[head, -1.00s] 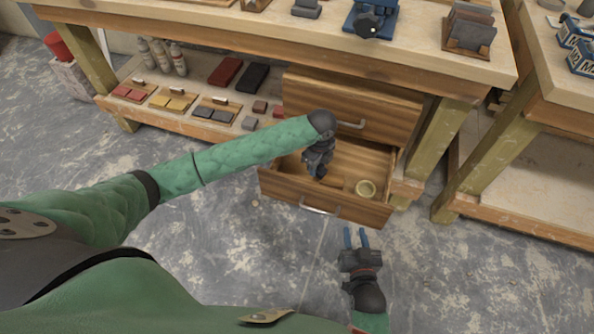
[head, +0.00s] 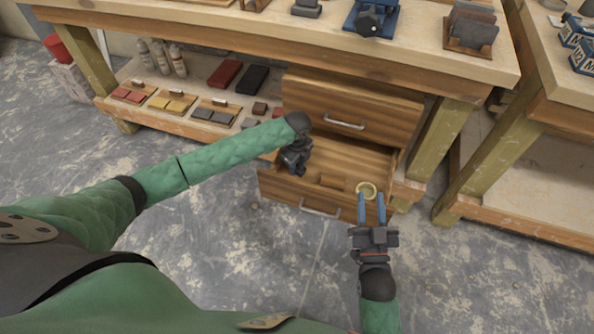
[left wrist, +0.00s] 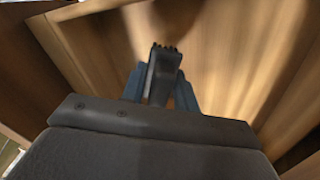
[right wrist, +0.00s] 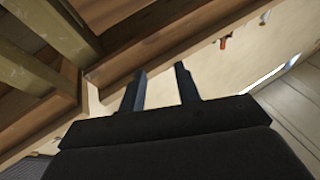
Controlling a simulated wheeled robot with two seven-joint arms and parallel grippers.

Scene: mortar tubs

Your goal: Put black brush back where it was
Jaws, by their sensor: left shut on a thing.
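The black brush (left wrist: 164,72) shows in the left wrist view, between the blue fingers of my left gripper (left wrist: 160,92), which is shut on it. In the head view my left gripper (head: 292,162) is over the left part of the open lower drawer (head: 340,213); the brush is hidden there by the gripper. The brush's dark end points into the wooden drawer. My right gripper (head: 371,208) is open and empty at the drawer's front right edge. Its two fingers also show apart in the right wrist view (right wrist: 160,86).
A pale yellow ring (head: 366,189) and a small wooden block (head: 332,181) lie in the drawer. The upper drawer (head: 350,105) above is closed. The workbench top (head: 240,25) overhangs, and a bench leg (head: 440,140) stands to the right.

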